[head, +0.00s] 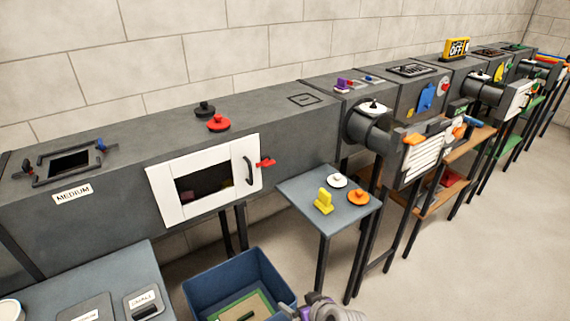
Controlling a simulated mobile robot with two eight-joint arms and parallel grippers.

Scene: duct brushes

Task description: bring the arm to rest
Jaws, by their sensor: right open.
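My right gripper (312,309) shows at the bottom edge of the head view, beside the right rim of a blue bin. It is open, and nothing shows between its fingers. Most of the right arm is cut off by the frame. My left gripper is not in view.
The blue bin (190,284) holds a green-edged board. A small grey table (298,194) carries a yellow piece and white and orange knobbed discs. A long grey duct (120,160) with a white-framed window (168,205) runs behind. Open floor (480,260) lies right.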

